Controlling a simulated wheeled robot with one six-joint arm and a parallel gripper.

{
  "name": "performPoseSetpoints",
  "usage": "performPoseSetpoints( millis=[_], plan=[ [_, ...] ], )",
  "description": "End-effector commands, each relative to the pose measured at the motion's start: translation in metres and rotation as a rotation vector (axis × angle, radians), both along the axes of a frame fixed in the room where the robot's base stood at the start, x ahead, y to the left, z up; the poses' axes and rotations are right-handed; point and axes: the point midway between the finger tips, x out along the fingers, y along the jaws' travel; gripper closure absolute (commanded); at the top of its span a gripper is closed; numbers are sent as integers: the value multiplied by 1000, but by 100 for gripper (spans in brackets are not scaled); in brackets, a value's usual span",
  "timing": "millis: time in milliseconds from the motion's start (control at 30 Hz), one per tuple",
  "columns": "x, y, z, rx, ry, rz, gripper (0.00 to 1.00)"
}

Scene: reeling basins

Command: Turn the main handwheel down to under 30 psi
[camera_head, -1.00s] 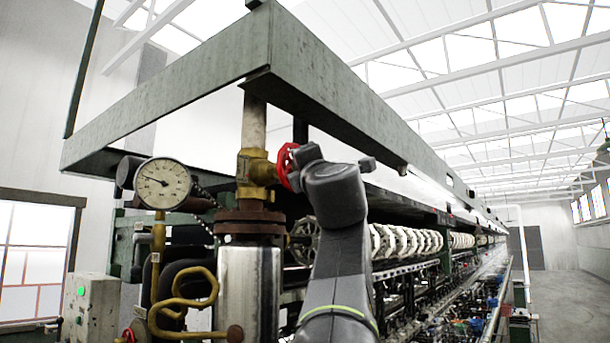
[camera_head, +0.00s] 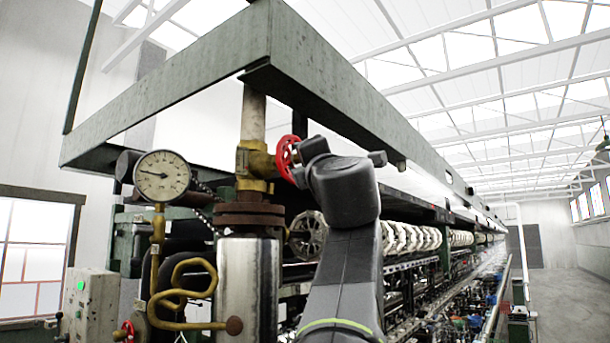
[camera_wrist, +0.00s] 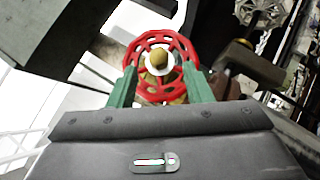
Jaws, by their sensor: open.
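The red main handwheel (camera_head: 287,158) sits on a brass valve (camera_head: 252,165) on the vertical pipe. In the wrist view the handwheel (camera_wrist: 161,50) shows nearly face-on, with a pale, brass-coloured hub. My gripper (camera_wrist: 160,71) is open, its two green fingers on either side of the wheel's lower part. Whether the fingers touch the rim I cannot tell. In the head view my wrist stands just right of the wheel and hides the fingers. The round pressure gauge (camera_head: 161,175) is left of the valve. Its needle points about left; the numbers are too small to read.
A green steel frame (camera_head: 330,90) runs above the valve and my arm. A curled brass pipe (camera_head: 185,290) and a steel cylinder (camera_head: 248,285) stand below. A control box (camera_head: 92,300) with a green light is at lower left. White reels (camera_head: 410,238) line the machine at right.

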Motion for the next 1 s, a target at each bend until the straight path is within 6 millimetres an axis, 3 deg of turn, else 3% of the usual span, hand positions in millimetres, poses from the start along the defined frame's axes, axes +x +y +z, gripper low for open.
performPoseSetpoints(
  millis=[200, 400, 633, 1000],
  plan=[
    [-46, -13, -24, 0, -1, -4, 55],
    [-72, -19, -34, 0, 0, -2, 55],
    [-82, -22, -39, 1, 0, 0, 55],
    [-82, -21, -38, 0, 1, 1, 55]
  ],
)
